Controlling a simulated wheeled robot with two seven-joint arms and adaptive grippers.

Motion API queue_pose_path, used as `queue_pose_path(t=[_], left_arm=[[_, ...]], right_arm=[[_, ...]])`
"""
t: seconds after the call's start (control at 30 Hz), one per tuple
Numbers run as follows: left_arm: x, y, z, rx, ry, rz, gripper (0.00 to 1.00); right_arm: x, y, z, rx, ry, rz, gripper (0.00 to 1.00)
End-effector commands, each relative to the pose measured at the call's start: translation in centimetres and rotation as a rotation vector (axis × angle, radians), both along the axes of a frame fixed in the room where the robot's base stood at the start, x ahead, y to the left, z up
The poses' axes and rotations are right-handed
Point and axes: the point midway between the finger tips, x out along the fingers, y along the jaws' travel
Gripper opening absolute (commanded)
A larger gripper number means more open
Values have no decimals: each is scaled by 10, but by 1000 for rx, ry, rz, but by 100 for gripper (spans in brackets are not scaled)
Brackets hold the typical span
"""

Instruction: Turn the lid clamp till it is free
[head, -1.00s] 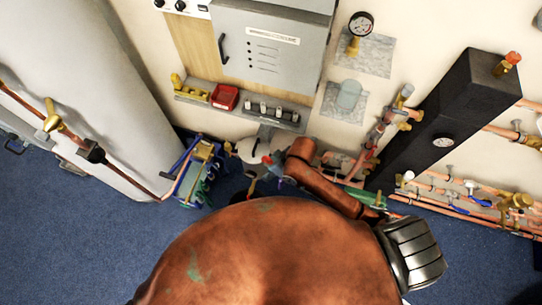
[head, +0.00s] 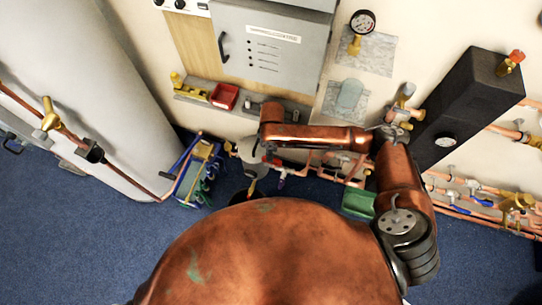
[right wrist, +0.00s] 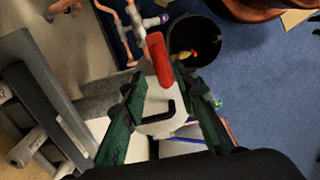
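In the right wrist view a red handle (right wrist: 158,60), likely the lid clamp's, stands between and just beyond the fingertips of my right gripper (right wrist: 163,76). Its two green fingers are spread apart, and I cannot tell whether they touch the handle. Below the handle, between the fingers, is a pale lid-like surface (right wrist: 160,126) with a black bracket. In the head view my copper right arm reaches left over the pipes towards a pale grey vessel (head: 249,151); the gripper is not clear there. My left gripper is not in view.
A black bucket (right wrist: 207,35) stands on the blue floor beyond the fingers. In the head view a red tray (head: 224,96) sits on the wall shelf, a blue-green rack (head: 198,172) stands left of the vessel, and copper pipes (head: 315,170) run right of it.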

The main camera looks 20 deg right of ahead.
Motion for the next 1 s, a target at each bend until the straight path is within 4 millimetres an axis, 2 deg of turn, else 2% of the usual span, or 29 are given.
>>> queue_pose_path(t=[0.03,0.2,0.6,1.0], left_arm=[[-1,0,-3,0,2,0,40],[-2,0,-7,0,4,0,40],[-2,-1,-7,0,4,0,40],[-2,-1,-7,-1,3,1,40]], right_arm=[[0,0,-10,0,1,0,27],[0,1,-29,1,-1,1,27],[0,1,-35,2,-3,1,27],[1,0,-35,1,-3,1,0]])
